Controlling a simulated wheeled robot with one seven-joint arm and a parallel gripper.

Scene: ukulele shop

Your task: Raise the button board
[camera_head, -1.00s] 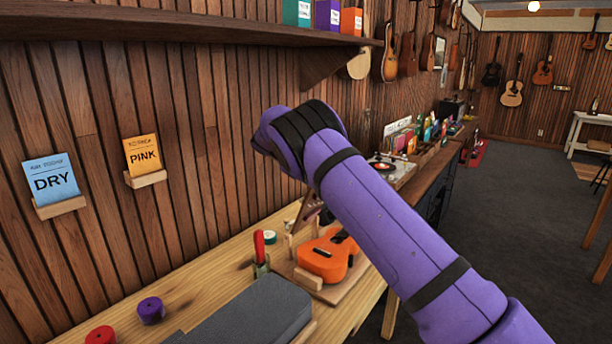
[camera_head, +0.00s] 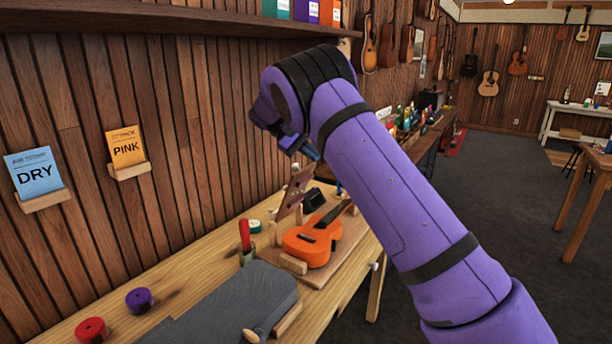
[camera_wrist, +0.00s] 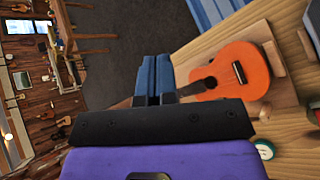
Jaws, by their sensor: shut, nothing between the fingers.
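A tilted brown wooden board with small dark spots (camera_head: 294,191) stands behind the orange ukulele (camera_head: 312,240) on the workbench. It looks like the button board, but I cannot be sure. The ukulele lies on a flat wooden base and shows in the wrist view (camera_wrist: 237,71). My gripper (camera_head: 311,152) is above and a little right of the tilted board's top in the head view, apparently apart from it. In the wrist view its blue fingers (camera_wrist: 153,78) are together with nothing between them. The board's lower part is partly hidden.
A dark grey padded block (camera_head: 235,305), a red upright handle (camera_head: 244,235), a purple roll (camera_head: 140,300) and a red roll (camera_head: 91,330) are on the workbench (camera_head: 190,280). A shelf (camera_head: 150,20) overhangs the wall. Open floor lies to the right.

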